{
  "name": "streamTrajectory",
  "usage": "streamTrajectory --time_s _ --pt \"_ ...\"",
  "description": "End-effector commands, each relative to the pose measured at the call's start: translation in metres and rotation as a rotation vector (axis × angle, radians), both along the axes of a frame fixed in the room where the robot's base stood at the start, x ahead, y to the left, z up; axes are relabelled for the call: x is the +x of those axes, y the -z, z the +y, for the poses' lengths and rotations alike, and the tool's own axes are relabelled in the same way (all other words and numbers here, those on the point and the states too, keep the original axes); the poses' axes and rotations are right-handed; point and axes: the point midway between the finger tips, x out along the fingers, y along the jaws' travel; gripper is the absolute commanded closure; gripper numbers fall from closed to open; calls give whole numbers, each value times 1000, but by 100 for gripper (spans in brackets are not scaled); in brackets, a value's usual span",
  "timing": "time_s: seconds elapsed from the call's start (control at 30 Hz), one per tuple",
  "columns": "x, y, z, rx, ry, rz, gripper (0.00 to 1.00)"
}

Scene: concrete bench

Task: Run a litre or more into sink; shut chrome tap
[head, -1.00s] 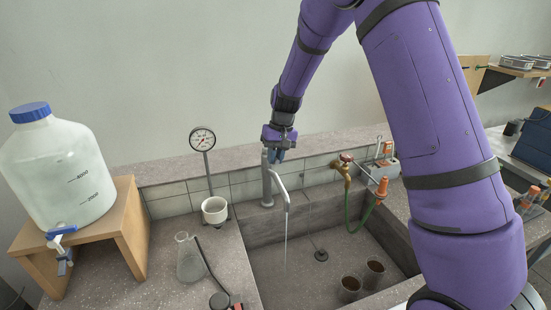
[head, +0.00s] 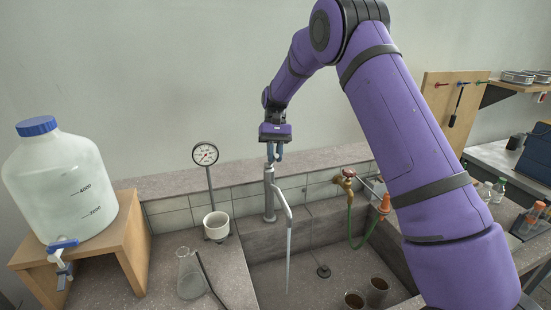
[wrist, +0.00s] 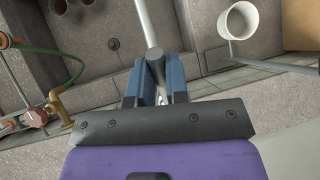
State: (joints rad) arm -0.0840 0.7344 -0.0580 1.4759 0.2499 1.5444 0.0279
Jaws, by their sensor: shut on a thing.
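The chrome tap (head: 269,200) stands at the back edge of the sink (head: 310,235), with its spout angled forward over the basin. A stream of water (head: 288,262) falls from the spout into the sink. My gripper (head: 274,153) is above the tap, pointing down, and is shut on the top of the tap, where its handle is. In the wrist view, the blue fingers (wrist: 157,88) close around the tap's top, and the spout (wrist: 146,22) runs away from them. The fingers hide most of the handle, so its angle cannot be told.
A brass tap (head: 345,180) with a green hose stands right of the chrome tap. Two brown-filled cups (head: 377,289) stand in the sink. A dial gauge (head: 205,154), a white cup (head: 216,226) and a glass flask (head: 190,273) are left. A large water bottle (head: 62,185) sits on a wooden stand.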

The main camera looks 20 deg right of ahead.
Motion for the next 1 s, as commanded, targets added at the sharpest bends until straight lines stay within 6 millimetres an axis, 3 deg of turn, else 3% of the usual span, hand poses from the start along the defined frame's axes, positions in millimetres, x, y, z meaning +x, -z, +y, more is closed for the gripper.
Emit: streamTrajectory --time_s 0.43,0.47,0.57,1.0 --pt "1 -1 -1 -1 1 9 100" --pt "1 -1 -1 -1 1 9 80" --pt "1 -1 -1 0 1 10 59" --pt "8 -10 -2 1 1 9 59"
